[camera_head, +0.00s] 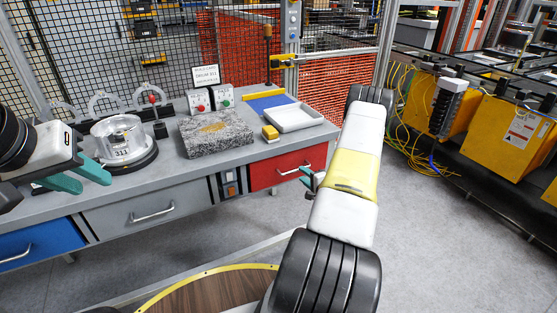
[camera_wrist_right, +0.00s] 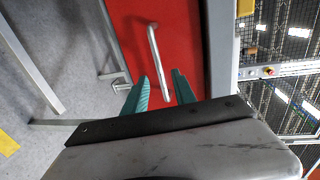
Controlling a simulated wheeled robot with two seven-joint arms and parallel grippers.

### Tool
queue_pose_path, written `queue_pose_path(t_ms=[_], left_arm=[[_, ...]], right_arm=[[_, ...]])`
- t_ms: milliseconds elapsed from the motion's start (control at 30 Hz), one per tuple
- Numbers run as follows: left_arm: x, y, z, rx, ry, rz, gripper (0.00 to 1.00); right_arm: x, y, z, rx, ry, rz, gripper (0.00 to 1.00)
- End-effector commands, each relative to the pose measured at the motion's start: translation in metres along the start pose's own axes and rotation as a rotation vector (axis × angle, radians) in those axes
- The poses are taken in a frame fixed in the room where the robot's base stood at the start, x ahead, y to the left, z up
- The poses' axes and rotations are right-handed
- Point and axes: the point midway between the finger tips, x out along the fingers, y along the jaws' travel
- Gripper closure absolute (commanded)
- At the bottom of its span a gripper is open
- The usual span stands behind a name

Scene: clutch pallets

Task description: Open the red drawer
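The red drawer (camera_head: 272,172) is at the right end of the workbench and looks shut. Its silver bar handle (camera_head: 293,169) also shows in the right wrist view (camera_wrist_right: 154,50). My right gripper (camera_wrist_right: 161,82) is open in front of the drawer face, with one teal finger on each side of the handle's lower end in that view. I cannot tell whether either finger touches the handle. In the head view the right gripper (camera_head: 308,180) is mostly hidden by my arm. My left gripper (camera_head: 88,178) is open and empty over the left part of the bench.
The bench (camera_head: 185,177) carries a granite block (camera_head: 215,132), a white tray (camera_head: 294,117), a yellow block (camera_head: 270,133) and a round clear-covered device (camera_head: 120,140). A grey drawer (camera_head: 148,209) and a blue drawer (camera_head: 40,246) are further left.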

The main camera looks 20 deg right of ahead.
Motion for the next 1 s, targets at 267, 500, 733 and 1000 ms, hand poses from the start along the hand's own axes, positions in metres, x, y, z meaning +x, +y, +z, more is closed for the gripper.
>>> queue_pose_path(t_ms=[267,500,733,1000], left_arm=[[0.0,0.0,0.0,0.0,0.0,0.0,0.64],[0.0,0.0,0.0,0.0,0.0,0.0,0.64],[0.0,0.0,0.0,0.0,0.0,0.0,0.64],[0.0,0.0,0.0,0.0,0.0,0.0,0.64]], right_arm=[[0.044,0.0,0.0,-0.004,-0.001,0.0,0.68],[0.059,0.0,0.0,-0.002,0.002,0.002,0.68],[0.059,0.0,0.0,-0.002,0.002,0.002,0.72],[0.059,-0.001,0.0,-0.003,0.001,0.002,1.0]])
